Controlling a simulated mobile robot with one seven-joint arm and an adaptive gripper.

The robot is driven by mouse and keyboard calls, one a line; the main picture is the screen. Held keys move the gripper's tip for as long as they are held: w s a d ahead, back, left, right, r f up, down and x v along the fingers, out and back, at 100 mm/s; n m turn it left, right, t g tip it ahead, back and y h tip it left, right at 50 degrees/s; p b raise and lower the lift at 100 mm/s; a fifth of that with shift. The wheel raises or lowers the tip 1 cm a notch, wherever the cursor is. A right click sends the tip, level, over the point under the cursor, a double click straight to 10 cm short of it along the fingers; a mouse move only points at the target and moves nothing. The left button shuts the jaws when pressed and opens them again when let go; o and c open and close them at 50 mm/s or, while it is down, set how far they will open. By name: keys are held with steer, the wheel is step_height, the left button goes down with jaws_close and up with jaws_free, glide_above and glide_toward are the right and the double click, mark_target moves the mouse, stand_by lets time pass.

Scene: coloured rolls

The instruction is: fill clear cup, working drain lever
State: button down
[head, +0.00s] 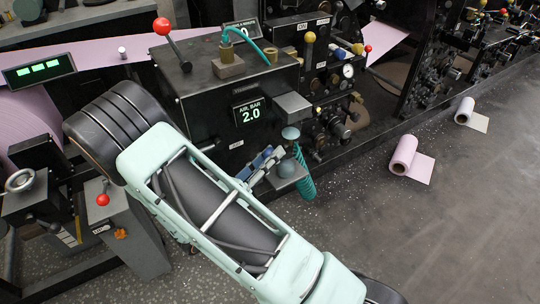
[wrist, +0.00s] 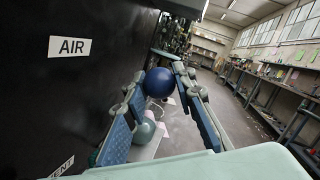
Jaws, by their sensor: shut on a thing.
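My gripper (head: 266,163) is in front of the black machine box, its fingers pointing toward the fittings at the box's lower right. In the wrist view my gripper (wrist: 160,80) is shut on a dark blue ball knob (wrist: 158,84), which sits between the fingertips. A paler grey-green rounded part (wrist: 143,131) shows below it, partly behind the left finger. In the head view a blue-grey domed knob (head: 290,132) and a grey rounded part (head: 286,170) stand just right of the fingers. I cannot make out a clear cup or its level.
A teal coiled hose (head: 304,174) hangs right of the fingers. Red-knobbed levers (head: 162,26) stand nearby. Pink rolls (head: 404,155) lie on the otherwise open floor at right.

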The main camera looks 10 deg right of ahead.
steer(key=shift+f, duration=0.1)
steer(key=c, duration=1.6)
jaws_free()
steer(key=v, duration=1.2)
steer(key=shift+s, duration=0.1)
